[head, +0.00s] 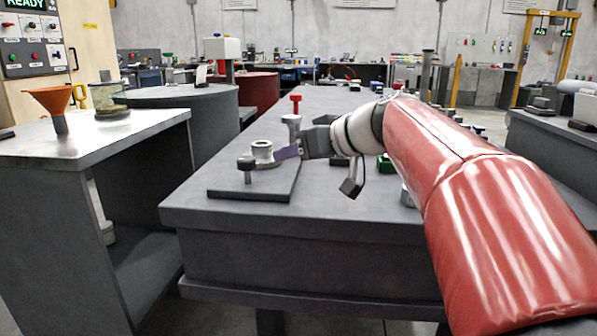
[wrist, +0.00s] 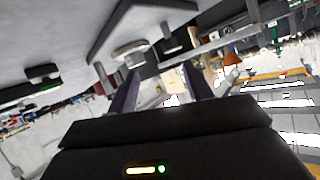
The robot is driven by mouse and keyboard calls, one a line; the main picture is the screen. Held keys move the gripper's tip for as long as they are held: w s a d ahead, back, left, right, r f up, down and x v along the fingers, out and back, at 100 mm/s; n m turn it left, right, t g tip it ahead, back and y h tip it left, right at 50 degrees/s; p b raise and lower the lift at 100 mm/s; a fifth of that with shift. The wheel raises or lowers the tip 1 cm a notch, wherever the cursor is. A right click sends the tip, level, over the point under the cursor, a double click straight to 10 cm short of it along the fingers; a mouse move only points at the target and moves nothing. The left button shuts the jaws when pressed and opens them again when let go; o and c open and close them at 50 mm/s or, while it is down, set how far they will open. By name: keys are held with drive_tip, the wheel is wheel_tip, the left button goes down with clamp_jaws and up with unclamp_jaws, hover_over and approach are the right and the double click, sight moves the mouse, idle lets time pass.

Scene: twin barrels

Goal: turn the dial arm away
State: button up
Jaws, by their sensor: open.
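The dial fixture stands on a dark plate (head: 230,193) at the near left of the grey table. It has a pale ring-shaped hub (head: 262,150) and a dark knob (head: 246,164) on a thin stem beside it; the arm between them is hard to make out. In the wrist view the picture is turned over, and the hub (wrist: 130,50) and knob (wrist: 168,42) show beyond the fingers. My gripper (head: 287,153) is open, its purple fingers just right of the hub. They also show in the wrist view (wrist: 160,88), with nothing seen between them. Contact cannot be told.
A pale post (head: 291,128) and a red-topped piece (head: 296,100) stand just behind my gripper. A side bench at left holds an orange funnel (head: 50,98) and a jar (head: 110,100). The near part of the grey table (head: 330,210) is clear.

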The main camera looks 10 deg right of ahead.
drive_tip(key=shift+m+g+h, duration=0.6)
drive_tip(key=shift+g+h, duration=0.1)
drive_tip(key=shift+h, duration=0.1)
drive_tip(key=shift+s+a+f+p, duration=0.25)
drive_tip(key=shift+s+f, duration=0.2)
drive_tip(key=shift+s, duration=0.4)
drive_tip(key=shift+s+a+f+p, duration=0.25)
drive_tip(key=shift+s+f, duration=0.25)
drive_tip(key=shift+s, duration=0.35)
drive_tip(key=shift+s+a+f+p, duration=0.25)
drive_tip(key=shift+s+f, duration=0.2)
drive_tip(key=shift+s, duration=0.4)
